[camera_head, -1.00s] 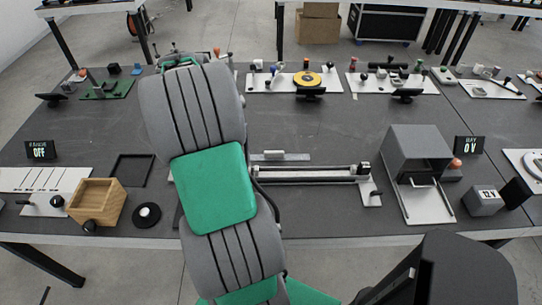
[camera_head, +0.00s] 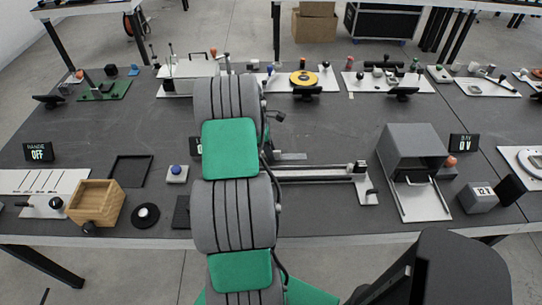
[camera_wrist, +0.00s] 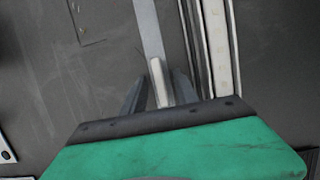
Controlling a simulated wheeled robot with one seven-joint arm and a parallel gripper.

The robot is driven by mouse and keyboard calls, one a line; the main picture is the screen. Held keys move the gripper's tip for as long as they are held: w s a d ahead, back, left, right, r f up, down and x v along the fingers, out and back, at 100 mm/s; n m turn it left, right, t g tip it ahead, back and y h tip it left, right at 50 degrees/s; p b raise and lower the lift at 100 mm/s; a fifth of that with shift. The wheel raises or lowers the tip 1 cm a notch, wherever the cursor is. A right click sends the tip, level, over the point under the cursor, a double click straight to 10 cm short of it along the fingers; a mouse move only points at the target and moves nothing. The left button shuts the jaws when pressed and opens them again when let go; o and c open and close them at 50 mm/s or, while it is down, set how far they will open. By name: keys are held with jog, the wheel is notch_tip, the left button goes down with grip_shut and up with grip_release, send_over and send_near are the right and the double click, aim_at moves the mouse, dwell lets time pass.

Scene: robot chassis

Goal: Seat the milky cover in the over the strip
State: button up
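The milky cover (camera_wrist: 148,32) is a long, flat, pale grey bar with a raised pale grip (camera_wrist: 160,82) on it. It lies on the dark table beside the channel (camera_wrist: 205,50). A strip (camera_wrist: 221,45) with pale yellowish squares runs inside the channel. My gripper (camera_wrist: 160,92) is open, its dark fingers on either side of the grip with a small gap visible. In the head view my arm hides the gripper and most of the cover; the cover's right end (camera_head: 292,156) shows behind the channel (camera_head: 315,173).
A lever plate (camera_head: 369,190) is at the channel's right end, and a grey open box (camera_head: 414,160) stands further right. A wooden box (camera_head: 96,203), a black ring (camera_head: 146,215) and a blue button (camera_head: 177,172) are at left. Bare table lies behind the channel.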

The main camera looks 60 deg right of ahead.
grip_shut()
jog(key=shift+r, duration=0.1)
dwell(0.5)
